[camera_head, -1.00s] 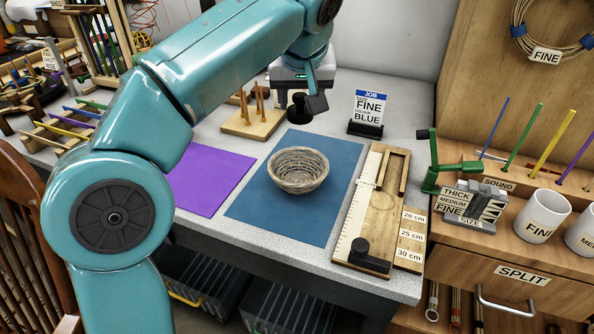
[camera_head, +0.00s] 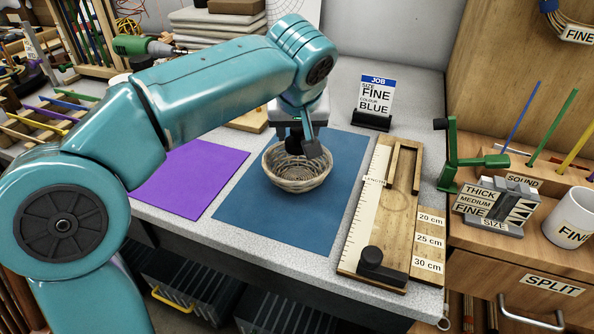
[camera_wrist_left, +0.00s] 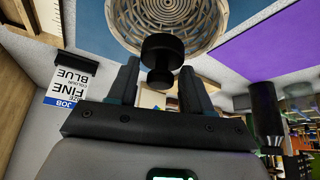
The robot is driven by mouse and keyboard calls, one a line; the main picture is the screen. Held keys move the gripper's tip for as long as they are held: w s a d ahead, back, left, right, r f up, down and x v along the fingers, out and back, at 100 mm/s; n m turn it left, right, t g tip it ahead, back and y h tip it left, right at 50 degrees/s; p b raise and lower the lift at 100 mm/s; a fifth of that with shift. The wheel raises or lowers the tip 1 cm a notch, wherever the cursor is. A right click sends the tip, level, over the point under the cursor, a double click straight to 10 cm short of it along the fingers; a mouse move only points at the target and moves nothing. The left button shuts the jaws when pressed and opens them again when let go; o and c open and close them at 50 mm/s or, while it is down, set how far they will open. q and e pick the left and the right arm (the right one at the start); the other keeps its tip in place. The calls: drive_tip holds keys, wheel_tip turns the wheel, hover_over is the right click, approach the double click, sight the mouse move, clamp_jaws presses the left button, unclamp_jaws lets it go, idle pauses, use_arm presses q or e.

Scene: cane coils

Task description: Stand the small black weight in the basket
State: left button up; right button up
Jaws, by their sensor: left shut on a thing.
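The small black weight (camera_wrist_left: 162,54) is a dark spool shape with a wide disc and a narrower neck. My left gripper (camera_wrist_left: 158,88) is shut on it, and the disc points away from the gripper. In the head view the left gripper (camera_head: 303,147) and the weight (camera_head: 293,146) are over the back part of the basket. The round woven basket (camera_head: 298,177) stands open on the blue mat (camera_head: 240,225); it also shows in the wrist view (camera_wrist_left: 222,12). Whether the weight dips below the rim I cannot tell. My right gripper is not in view.
A purple mat (camera_head: 180,180) lies left of the blue one. A wooden length gauge (camera_head: 392,210) with a black knob (camera_head: 380,265) lies to the right. A job card (camera_head: 375,98) stands behind. The blue mat in front of the basket is clear.

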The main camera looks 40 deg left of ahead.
sight(297, 142)
use_arm(q)
wheel_tip(297, 142, down, 3)
drive_tip(key=shift+f+b, duration=0.2)
drive_tip(key=shift+b, duration=0.15)
wheel_tip(297, 142, down, 4)
drive_tip(key=shift+f+b, duration=0.1)
drive_tip(key=shift+b, duration=0.65)
drive_tip(key=shift+f, duration=0.15)
drive_tip(key=o, duration=1)
drive_tip(key=shift+c, duration=0.2)
